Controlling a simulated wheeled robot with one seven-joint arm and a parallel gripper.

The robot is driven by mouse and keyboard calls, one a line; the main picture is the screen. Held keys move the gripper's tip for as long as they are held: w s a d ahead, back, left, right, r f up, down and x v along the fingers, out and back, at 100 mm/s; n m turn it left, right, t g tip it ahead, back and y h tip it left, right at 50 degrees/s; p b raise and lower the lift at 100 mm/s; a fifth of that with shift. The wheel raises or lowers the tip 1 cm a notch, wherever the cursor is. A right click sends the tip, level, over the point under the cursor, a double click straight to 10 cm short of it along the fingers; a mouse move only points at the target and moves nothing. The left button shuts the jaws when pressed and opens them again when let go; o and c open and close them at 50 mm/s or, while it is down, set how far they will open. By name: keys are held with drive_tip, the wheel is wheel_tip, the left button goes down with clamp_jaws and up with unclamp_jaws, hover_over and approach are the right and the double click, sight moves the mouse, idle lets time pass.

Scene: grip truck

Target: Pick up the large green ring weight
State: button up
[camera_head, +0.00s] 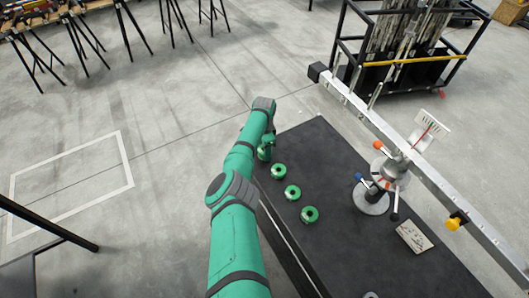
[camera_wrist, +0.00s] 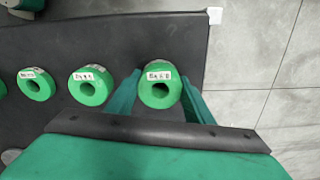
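Several green ring weights with white labels lie in a row on the black table. In the wrist view, the end ring (camera_wrist: 159,97) looks the largest and lies nearest the table's end edge; its label is too small to read. My gripper (camera_wrist: 161,77) is open, with one green finger on each side of this ring; I cannot tell whether they touch it. In the head view, my gripper (camera_head: 265,150) is low over the table's far left corner and hides the end ring. The other rings are the near (camera_head: 309,219), middle (camera_head: 292,198) and far (camera_head: 278,175) visible ones.
The black table (camera_head: 335,240) has a silver clamp stand (camera_head: 371,199) and a small card (camera_head: 414,236) on its right part. A long metal beam (camera_head: 440,185) crosses above it. A black rack (camera_head: 400,70) stands behind.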

drive_tip(key=shift+r, duration=0.1)
drive_tip(key=shift+c, duration=0.4)
drive_tip(key=shift+r, duration=0.1)
drive_tip(key=shift+r, duration=0.2)
wheel_tip(320, 180, up, 2)
drive_tip(key=shift+w+r, duration=0.1)
drive_tip(key=shift+r, duration=0.1)
drive_tip(key=s+r, duration=1)
drive_tip(key=s, duration=0.4)
wheel_tip(320, 180, up, 7)
drive_tip(key=shift+r, duration=0.2)
idle(0.6)
drive_tip(key=shift+s, duration=0.1)
